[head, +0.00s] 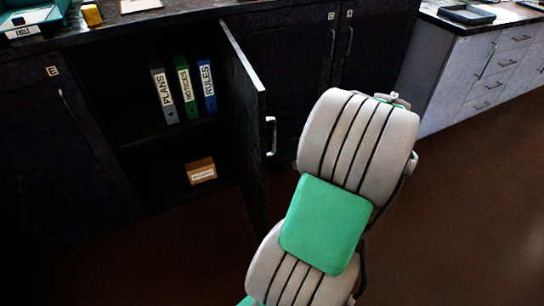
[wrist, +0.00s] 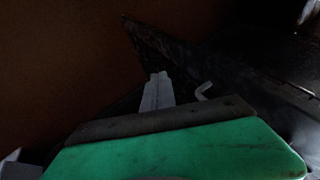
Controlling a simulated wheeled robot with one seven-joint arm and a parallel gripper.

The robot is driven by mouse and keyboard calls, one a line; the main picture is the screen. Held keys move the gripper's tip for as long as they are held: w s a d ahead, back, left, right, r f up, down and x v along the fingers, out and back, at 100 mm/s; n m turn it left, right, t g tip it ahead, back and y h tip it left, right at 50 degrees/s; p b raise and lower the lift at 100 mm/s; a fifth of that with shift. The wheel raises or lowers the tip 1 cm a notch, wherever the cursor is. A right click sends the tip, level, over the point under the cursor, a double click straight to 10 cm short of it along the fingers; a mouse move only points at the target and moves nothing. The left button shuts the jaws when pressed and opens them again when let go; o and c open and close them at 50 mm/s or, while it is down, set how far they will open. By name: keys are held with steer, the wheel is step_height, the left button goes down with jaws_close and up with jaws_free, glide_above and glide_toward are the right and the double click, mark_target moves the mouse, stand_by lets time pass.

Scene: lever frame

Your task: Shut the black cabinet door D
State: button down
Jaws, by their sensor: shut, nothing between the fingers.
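A black cabinet door (head: 243,105) stands open in the head view, swung out toward me, with its edge facing me. Its silver handle (head: 270,136) is on the outer face near the free edge. No letter shows on this door, so I cannot read whether it is D. In the wrist view my gripper (wrist: 158,78) is shut and empty, its pale fingers together. A dark panel (wrist: 185,52) lies beyond the fingers, with a pale bent handle (wrist: 204,91) just right of them. Contact cannot be told. In the head view my arm hides the gripper.
The open compartment holds several binders, including a blue one (head: 207,87), and a brown box (head: 201,171) below. Closed black doors (head: 285,50) stand to the right and another (head: 60,130) to the left. Grey drawers (head: 490,65) are at far right. The brown floor (head: 470,200) at right is clear.

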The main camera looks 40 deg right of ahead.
step_height(320, 180, up, 4)
steer(key=d+n+t, duration=0.1)
steer(key=d+n, duration=0.1)
steer(key=w+a+f+b, duration=0.3)
steer(key=w+a+f, duration=0.3)
steer(key=w+f, duration=0.1)
steer(key=shift+a+f+y+b, duration=0.25)
steer(key=shift+f+y+b, duration=0.1)
steer(key=shift+f, duration=0.1)
steer(key=shift+w+a, duration=0.15)
